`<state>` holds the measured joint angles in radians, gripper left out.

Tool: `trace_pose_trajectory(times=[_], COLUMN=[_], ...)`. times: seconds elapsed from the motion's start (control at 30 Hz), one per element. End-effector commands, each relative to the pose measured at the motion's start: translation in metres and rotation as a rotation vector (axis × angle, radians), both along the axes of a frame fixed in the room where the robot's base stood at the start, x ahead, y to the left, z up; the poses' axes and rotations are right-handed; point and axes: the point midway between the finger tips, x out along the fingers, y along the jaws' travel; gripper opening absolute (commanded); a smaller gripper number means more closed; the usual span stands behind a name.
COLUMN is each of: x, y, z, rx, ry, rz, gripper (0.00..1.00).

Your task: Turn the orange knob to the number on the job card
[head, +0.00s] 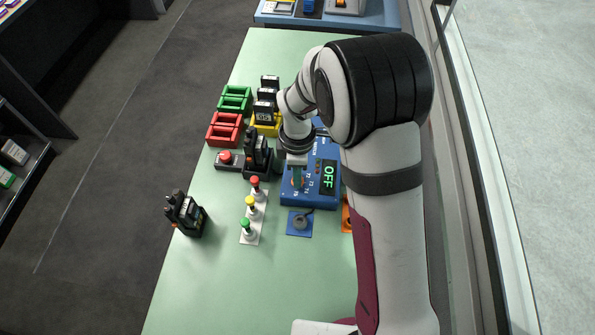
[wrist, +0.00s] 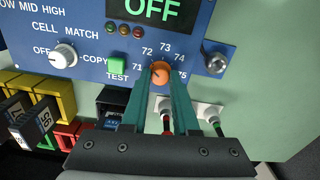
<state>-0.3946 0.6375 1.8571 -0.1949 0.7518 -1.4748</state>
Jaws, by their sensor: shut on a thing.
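The orange knob (wrist: 160,71) sits on the blue panel (wrist: 90,35) in the wrist view, ringed by the numbers 71 to 75. My gripper (wrist: 161,82) is shut on the knob, one teal fingertip on each side. The knob's exact pointing direction is too small to tell. In the head view my gripper (head: 297,178) reaches down to the blue unit (head: 318,200) and hides the knob. The unit's display (head: 328,177) reads OFF. I see no readable job card.
A white knob (wrist: 63,55) and a green TEST button (wrist: 117,65) are left of the orange knob. A radio (head: 185,214) stands left on the green table (head: 200,290). Red (head: 223,129), green (head: 235,99) and yellow trays are behind. The front left table is clear.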

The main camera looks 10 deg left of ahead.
Motion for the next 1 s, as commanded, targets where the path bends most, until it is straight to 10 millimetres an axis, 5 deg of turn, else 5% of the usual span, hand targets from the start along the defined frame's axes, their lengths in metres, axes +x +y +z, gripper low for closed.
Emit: trace_pose_trajectory(times=[1.0], x=[0.0002], y=[0.0001], z=[0.0008], rx=[0.001], ry=[0.0], rz=[-0.964], gripper=[0.0])
